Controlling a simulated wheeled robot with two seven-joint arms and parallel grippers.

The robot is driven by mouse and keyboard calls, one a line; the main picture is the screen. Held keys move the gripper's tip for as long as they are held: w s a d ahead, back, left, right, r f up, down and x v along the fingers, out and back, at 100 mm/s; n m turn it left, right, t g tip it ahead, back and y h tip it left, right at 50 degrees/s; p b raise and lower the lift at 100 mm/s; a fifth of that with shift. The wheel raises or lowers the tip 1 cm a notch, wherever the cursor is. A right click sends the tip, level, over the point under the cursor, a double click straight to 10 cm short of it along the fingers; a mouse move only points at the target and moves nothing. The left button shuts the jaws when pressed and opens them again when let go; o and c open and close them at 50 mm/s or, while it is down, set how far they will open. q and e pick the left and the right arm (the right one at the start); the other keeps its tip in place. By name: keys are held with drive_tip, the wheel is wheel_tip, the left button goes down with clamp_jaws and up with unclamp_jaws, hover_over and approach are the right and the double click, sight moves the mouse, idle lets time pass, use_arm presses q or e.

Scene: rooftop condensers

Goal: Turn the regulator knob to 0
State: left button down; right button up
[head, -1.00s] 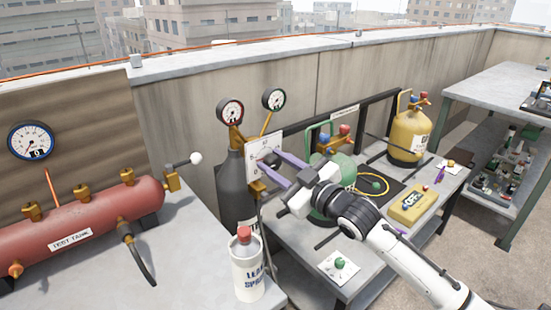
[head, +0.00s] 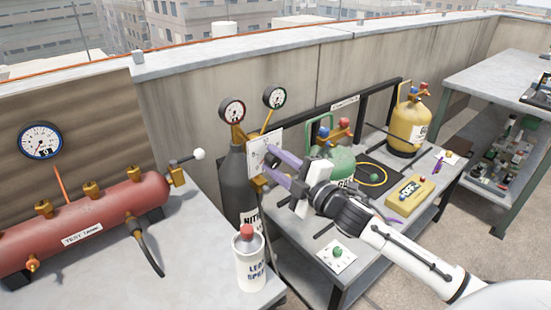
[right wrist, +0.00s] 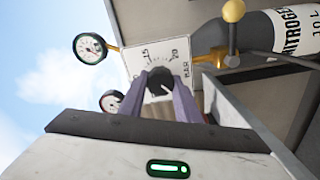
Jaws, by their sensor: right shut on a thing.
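The regulator's white dial plate (head: 256,147) sits on the dark nitrogen cylinder (head: 236,185) beside the bench. In the right wrist view the plate (right wrist: 135,62) shows marks 15, 20 and BAR. The black regulator knob (right wrist: 160,84) is in front of it, with a white pointer line slanting to the picture's lower right. My right gripper (head: 268,160) is at the plate, its purple fingers on either side of the knob and shut on it. In the head view the fingers mostly hide the knob. My left gripper is not in view.
Two round gauges (head: 232,110) stand above the plate. A leak spray can (head: 250,262) stands at the near table edge, with the red test tank (head: 85,225) to the left. A green cylinder (head: 338,165), a yellow cylinder (head: 408,125) and a yellow meter (head: 409,194) crowd the bench.

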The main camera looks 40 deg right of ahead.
drive_tip(key=shift+n, duration=0.6)
drive_tip(key=o, duration=1.1)
drive_tip(key=shift+c, duration=0.2)
drive_tip(key=s, duration=1)
drive_tip(key=shift+s+d+b, duration=0.15)
drive_tip(key=shift+d+b, duration=0.2)
